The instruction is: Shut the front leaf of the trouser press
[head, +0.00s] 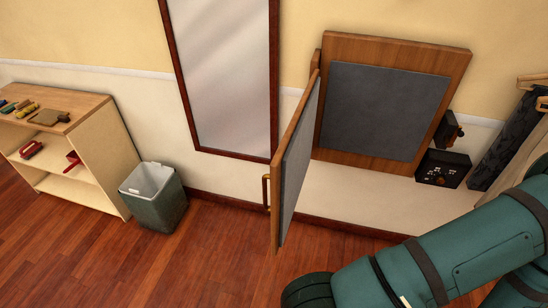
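The trouser press (460,62) is on the wall right of centre, a wooden back board with a grey pad (383,110). Its front leaf (290,165) is hinged at the left side of the back board and stands open, swung out from the wall. The leaf has a wooden edge and a grey inner pad. A brass handle (266,191) is on the leaf's outer face near its free edge. My green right arm comes in from the lower right, below and right of the leaf. Its gripper is not visible, and neither is my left gripper.
A tall mirror (227,70) hangs left of the press. A grey-green bin (154,196) and a low shelf (95,160) with brushes stand to the left. A small black box (443,168) and hanging trousers (512,140) are at the right. The wooden floor (215,255) before the leaf is clear.

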